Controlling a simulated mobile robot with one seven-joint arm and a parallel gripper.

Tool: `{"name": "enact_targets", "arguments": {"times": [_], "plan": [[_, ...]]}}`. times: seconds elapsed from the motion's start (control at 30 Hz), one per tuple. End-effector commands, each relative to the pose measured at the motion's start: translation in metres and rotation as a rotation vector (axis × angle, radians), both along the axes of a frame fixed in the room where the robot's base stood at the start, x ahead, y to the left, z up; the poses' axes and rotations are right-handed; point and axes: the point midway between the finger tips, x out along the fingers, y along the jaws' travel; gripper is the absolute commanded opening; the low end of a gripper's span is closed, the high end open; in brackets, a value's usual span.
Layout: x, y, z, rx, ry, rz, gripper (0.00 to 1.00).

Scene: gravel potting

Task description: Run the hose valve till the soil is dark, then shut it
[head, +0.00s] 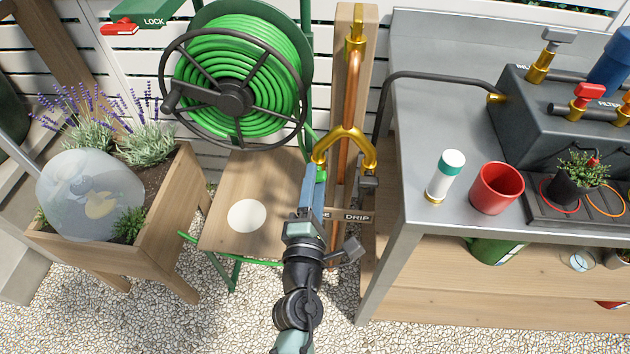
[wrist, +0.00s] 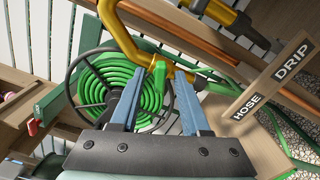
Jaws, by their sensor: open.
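A brass Y-splitter (head: 343,150) hangs on a copper pipe (head: 352,95). Its left branch carries a green valve piece (head: 321,173), which also shows in the wrist view (wrist: 158,84). A sign marked HOSE and DRIP (head: 357,218) is beside it, its HOSE half partly hidden by my arm in the head view. My gripper (head: 316,182) is open, its blue fingers on either side of the green piece in the wrist view (wrist: 158,104); contact cannot be told. Brown soil (head: 150,178) shows in the wooden planter (head: 165,235) at left, with lavender.
A green hose reel (head: 238,75) with a dark wheel stands behind a wooden seat (head: 220,215). A translucent dome (head: 88,190) covers part of the planter. The metal bench (head: 425,150) at right holds a red cup (head: 497,188) and a potted plant (head: 575,180).

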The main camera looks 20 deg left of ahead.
Motion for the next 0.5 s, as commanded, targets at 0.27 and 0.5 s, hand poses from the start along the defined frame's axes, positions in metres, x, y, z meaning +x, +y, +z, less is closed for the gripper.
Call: {"name": "enact_targets", "arguments": {"times": [0.27, 0.5], "plan": [[0.0005, 0.0001, -0.0003, 0.000, 0.001, 0.000, 0.43], [0.0004, 0.0001, -0.0002, 0.000, 0.000, 0.000, 0.00]]}}
